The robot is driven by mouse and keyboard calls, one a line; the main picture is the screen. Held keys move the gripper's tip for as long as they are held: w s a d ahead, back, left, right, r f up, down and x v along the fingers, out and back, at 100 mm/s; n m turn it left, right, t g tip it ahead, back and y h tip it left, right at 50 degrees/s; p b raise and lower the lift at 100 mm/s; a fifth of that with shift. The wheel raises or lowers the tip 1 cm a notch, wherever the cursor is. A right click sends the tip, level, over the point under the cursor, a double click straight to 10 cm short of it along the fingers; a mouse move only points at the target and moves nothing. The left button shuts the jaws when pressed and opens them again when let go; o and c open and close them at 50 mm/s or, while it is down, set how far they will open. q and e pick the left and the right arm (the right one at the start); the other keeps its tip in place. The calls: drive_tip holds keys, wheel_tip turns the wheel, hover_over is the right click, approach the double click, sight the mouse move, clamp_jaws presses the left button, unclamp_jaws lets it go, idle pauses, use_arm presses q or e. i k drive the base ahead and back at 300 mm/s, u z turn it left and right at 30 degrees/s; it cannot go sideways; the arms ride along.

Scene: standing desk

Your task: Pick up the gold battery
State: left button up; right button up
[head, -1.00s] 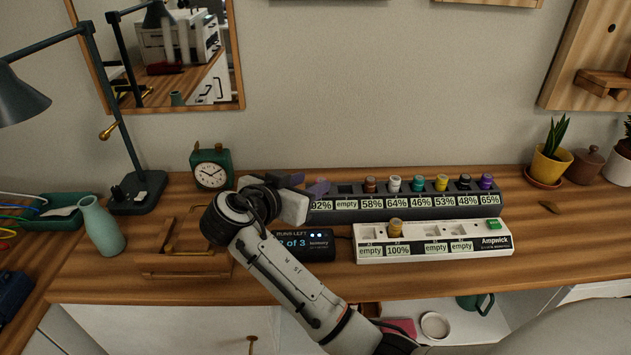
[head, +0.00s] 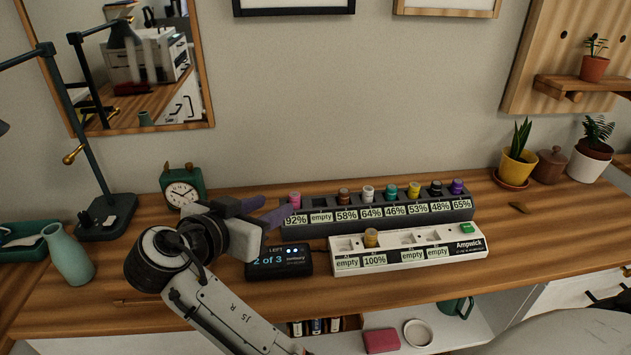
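The gold battery (head: 371,238) stands upright in the white Ampwick charger (head: 460,248), in the slot labelled 100%. My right gripper (head: 276,208), with purple fingers, is to the left of it, near the left end of the dark battery rack (head: 330,229). Its fingers are apart with nothing seen between them, so it is open. It does not touch the gold battery. A yellow-topped battery (head: 414,189) stands in the rack slot labelled 53%. My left gripper is not in view.
The rack holds several other batteries, including a pink one (head: 294,200) beside my fingers. A dark display box (head: 280,262) reads "2 of 3". A green clock (head: 183,188) and a teal vase (head: 70,255) stand left. Desk right of the charger is mostly clear.

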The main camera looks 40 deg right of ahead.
sight(371, 235)
drive_tip(key=z, duration=1.5)
